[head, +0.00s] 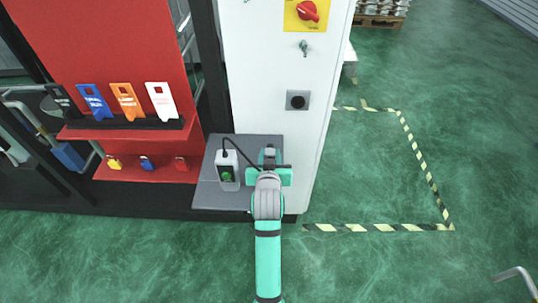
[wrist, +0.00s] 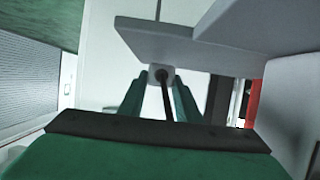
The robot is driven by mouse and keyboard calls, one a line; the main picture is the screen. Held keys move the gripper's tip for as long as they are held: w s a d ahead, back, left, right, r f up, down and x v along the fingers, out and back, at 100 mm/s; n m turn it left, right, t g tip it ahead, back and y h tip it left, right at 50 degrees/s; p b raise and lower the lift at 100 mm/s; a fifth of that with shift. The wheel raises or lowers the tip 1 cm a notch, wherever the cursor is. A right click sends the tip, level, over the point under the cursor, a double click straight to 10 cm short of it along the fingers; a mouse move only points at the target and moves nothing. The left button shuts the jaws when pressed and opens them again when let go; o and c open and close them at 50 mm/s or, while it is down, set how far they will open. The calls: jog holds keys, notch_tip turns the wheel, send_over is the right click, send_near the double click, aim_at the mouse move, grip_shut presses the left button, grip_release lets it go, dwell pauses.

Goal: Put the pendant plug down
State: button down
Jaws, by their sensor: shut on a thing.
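My gripper (head: 269,157) is at the right part of a grey shelf (head: 265,142) on the front of the white cabinet. In the wrist view its green fingers (wrist: 160,88) are shut on the pendant plug (wrist: 160,73), a small light-grey block with a black cable running from it. In the head view the gripper hides most of the plug. The cable arches left to the grey pendant (head: 228,171), which has a green button and stands on the shelf's left part. I cannot tell whether the plug touches the shelf.
A round black socket (head: 298,100) is on the cabinet above the shelf, below a key-like handle (head: 303,47) and a red rotary switch (head: 308,11). A red board (head: 105,50) with tags and padlocks stands left. Striped floor tape (head: 380,227) marks clear floor at right.

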jog(key=shift+f, duration=0.55)
jog(key=c, duration=1.3)
grip_release()
jog(key=shift+r, duration=0.15)
jog(key=r+v, duration=0.1)
jog(key=v, duration=1.1)
jog(key=shift+a, duration=0.15)
